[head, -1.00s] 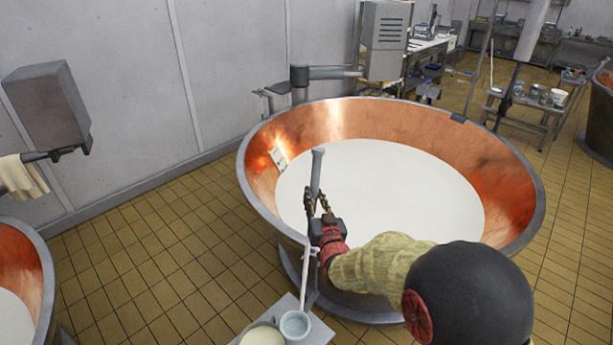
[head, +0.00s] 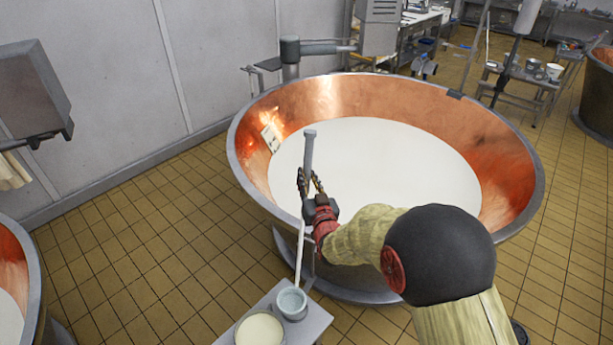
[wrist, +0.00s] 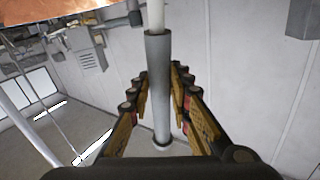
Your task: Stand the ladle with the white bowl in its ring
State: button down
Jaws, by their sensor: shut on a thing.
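My gripper (head: 310,190) is shut on the grey grip (head: 309,150) of a ladle, over the near rim of the copper vat. The grip stands nearly upright between the fingers (wrist: 158,95) in the wrist view. A thin white shaft (head: 299,255) runs down from my gripper to a pale, whitish bowl (head: 291,301). The bowl shows over a small grey table (head: 312,325), beside a pot of cream-coloured liquid (head: 260,331). I cannot tell whether the bowl touches the table. I cannot make out the ring.
The large copper vat (head: 505,190), full of white liquid (head: 375,165), fills the middle. Another vat (head: 15,265) stands at the left edge. A grey arm fixture (head: 292,55) rises behind the main vat. Tiled floor (head: 130,245) is clear at the left.

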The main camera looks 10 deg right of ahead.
jog(key=shift+w+d+f+b, duration=0.15)
jog(key=shift+f+b, duration=0.15)
jog(key=shift+f, duration=0.4)
jog(key=shift+w+d+f+b, duration=0.1)
jog(key=shift+f+b, duration=0.15)
jog(key=shift+f, duration=0.45)
jog(key=shift+w+d+f+b, duration=0.1)
jog(key=shift+w+f+b, duration=0.05)
jog(key=shift+f+b, duration=0.45)
jog(key=shift+w+d+f+b, duration=0.15)
jog(key=shift+f+b, duration=0.2)
jog(key=shift+f, duration=0.4)
jog(key=shift+w+d+f+b, duration=0.1)
jog(key=shift+w+f+b, duration=0.05)
jog(key=shift+f+b, duration=0.45)
jog(key=shift+s+f+b, duration=0.1)
jog(key=shift+s+b, duration=0.05)
jog(key=shift+b, duration=0.5)
jog(key=c, duration=1.6)
grip_release()
jog(key=shift+o, duration=0.2)
